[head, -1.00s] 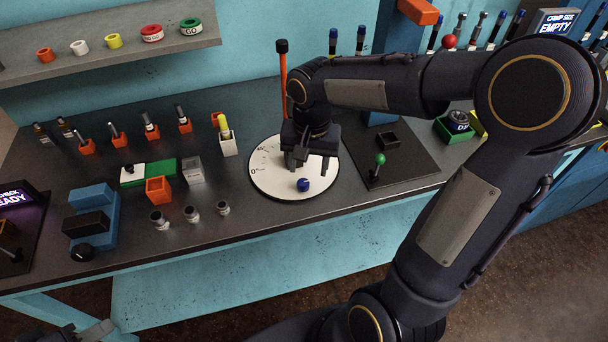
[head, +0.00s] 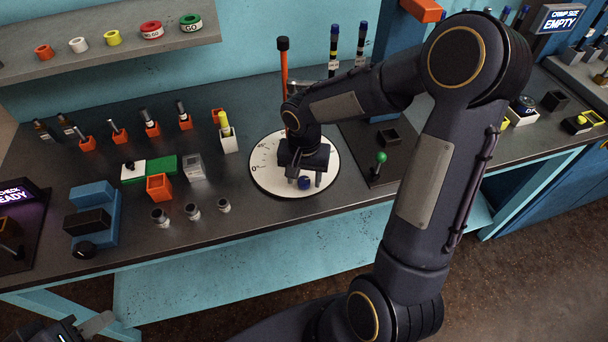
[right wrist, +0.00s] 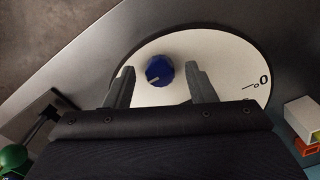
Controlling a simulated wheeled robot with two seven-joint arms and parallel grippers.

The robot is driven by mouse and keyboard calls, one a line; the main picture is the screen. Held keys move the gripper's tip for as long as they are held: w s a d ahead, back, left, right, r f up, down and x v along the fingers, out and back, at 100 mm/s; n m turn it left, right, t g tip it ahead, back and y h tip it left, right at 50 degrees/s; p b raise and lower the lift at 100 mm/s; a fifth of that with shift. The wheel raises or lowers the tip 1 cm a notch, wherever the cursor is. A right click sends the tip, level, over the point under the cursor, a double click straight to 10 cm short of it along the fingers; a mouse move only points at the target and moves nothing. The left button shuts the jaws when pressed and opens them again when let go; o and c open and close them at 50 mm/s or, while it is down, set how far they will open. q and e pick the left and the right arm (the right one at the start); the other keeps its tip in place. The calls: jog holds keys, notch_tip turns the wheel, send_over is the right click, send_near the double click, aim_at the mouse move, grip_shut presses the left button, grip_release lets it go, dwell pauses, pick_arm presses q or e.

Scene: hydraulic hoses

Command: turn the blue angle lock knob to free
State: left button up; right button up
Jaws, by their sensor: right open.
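The blue angle lock knob (head: 305,183) sits near the front edge of a round white dial plate (head: 265,180) marked with angles. In the right wrist view the knob (right wrist: 159,71) is faceted and has a small pale pointer mark. My right gripper (head: 305,182) is open above the plate, its fingers pointing down. In the right wrist view its two fingers (right wrist: 160,80) stand on either side of the knob with gaps on both sides; I cannot tell whether their tips reach its height. My left gripper (head: 85,330) shows only partly at the bottom left corner.
An orange-red lever with a black grip (head: 283,70) rises behind the plate. A green-knobbed joystick (head: 381,158) stands to its right. Small metal fittings (head: 193,211) and an orange box (head: 159,187) are to the left. The bench front is clear.

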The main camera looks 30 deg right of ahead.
jog(key=c, duration=1)
jog(key=shift+o, duration=0.2)
jog(key=n+b, duration=0.1)
jog(key=n, duration=0.3)
jog(key=shift+n, duration=0.3)
jog(key=n, duration=0.4)
jog(key=shift+n, duration=0.3)
jog(key=n, duration=0.4)
jog(key=shift+n, duration=0.3)
jog(key=shift+n+p, duration=0.3)
jog(key=shift+n, duration=1.8)
